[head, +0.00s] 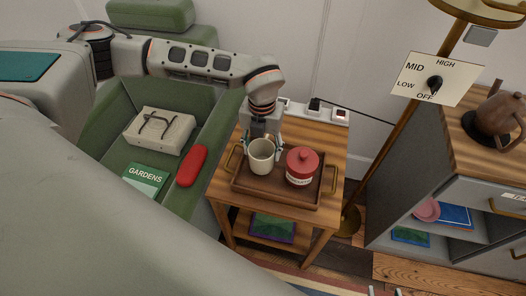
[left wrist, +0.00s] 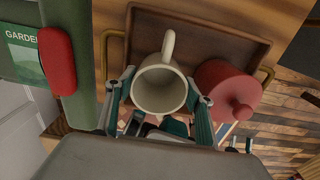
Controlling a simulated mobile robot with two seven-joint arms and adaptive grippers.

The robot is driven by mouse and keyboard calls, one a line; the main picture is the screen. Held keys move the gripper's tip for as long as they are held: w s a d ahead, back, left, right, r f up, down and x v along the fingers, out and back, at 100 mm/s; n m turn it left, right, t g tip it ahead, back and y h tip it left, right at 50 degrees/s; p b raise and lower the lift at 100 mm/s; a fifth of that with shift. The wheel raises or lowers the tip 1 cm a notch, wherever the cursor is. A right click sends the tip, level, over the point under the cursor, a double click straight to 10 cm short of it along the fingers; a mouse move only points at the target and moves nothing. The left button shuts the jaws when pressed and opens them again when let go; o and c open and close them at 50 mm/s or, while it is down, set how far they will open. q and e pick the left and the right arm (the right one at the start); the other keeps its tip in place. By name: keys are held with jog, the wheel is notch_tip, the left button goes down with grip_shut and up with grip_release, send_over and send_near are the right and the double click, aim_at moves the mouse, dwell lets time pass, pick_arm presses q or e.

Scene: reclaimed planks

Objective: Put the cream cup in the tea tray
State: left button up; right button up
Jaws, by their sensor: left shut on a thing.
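The cream cup (head: 261,158) is upright over the left part of the brown wooden tea tray (head: 262,193); I cannot tell whether its base touches the tray floor. My left gripper (head: 262,146) comes from behind and is shut on the cup, one finger on each side. In the left wrist view the cup (left wrist: 160,92) is empty, its handle pointing toward the tray (left wrist: 205,42). My right gripper (head: 384,291) shows only as two separated fingertips at the bottom edge of the head view.
A red lidded jar (head: 301,167) stands in the tray's right part, close to the cup. The tray has brass handles and sits on a small wooden table (head: 331,152). A green armchair (head: 215,120) is at left, a lamp pole (head: 395,125) and cabinet (head: 415,170) at right.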

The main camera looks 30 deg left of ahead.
pick_arm(q)
jog(key=shift+f, duration=0.7)
jog(key=o, duration=1.3)
notch_tip(320, 180, up, 12)
jog(key=shift+r+p, duration=0.1)
jog(key=shift+p, duration=1)
